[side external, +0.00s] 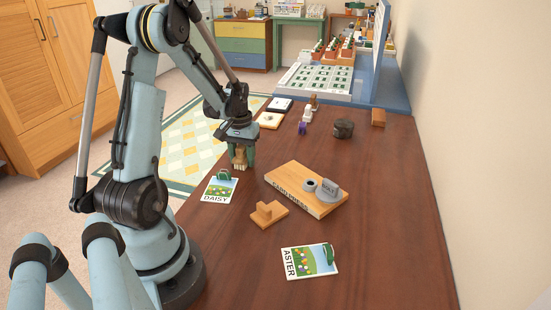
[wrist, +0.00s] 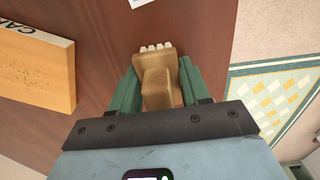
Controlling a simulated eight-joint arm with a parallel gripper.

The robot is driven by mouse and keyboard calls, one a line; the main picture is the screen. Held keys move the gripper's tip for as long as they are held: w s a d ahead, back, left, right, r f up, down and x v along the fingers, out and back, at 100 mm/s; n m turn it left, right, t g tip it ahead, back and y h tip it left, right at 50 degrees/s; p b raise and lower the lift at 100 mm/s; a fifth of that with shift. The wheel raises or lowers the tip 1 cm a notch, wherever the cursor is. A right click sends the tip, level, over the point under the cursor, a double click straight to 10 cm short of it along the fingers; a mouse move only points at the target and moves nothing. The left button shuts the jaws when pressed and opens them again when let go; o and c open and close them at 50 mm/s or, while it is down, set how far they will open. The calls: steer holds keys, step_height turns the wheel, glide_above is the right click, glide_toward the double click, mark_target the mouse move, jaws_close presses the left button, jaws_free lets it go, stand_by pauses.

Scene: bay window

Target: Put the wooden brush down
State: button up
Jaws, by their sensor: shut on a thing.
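My gripper (side external: 241,157) points down near the left edge of the brown table (side external: 367,193). It is shut on the wooden brush (side external: 239,159), a small tan piece between the green fingers. In the wrist view the brush (wrist: 158,74) sits between the fingers (wrist: 155,86), with pale bristle tufts along its far edge. I cannot tell from these views whether the brush touches the table.
A seed packet marked DAISY (side external: 219,190) and a wooden block (side external: 307,188) bearing grey pieces lie nearby. A tan wooden piece (side external: 267,214) and an ASTER packet (side external: 309,261) lie nearer the camera. The table's right side is mostly clear.

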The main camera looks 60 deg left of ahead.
steer(key=shift+f, duration=0.25)
steer(key=shift+f, duration=0.25)
steer(key=o, duration=1.1)
step_height(320, 180, up, 13)
steer(key=shift+f, duration=0.15)
steer(key=shift+w+d, duration=0.1)
steer(key=shift+d, duration=0.05)
steer(key=d+m+t, duration=0.2)
steer(key=d+m, duration=0.1)
steer(key=d, duration=0.6)
steer(key=d+r+m+t, duration=0.1)
steer(key=d+m+t, duration=0.1)
steer(key=d, duration=0.7)
steer(key=d+r+m+t, duration=0.1)
steer(key=d+m+t, duration=0.2)
steer(key=d, duration=0.6)
steer(key=shift+w+d+m, duration=0.15)
steer(key=shift+w+m, duration=0.2)
steer(key=shift+m, duration=0.15)
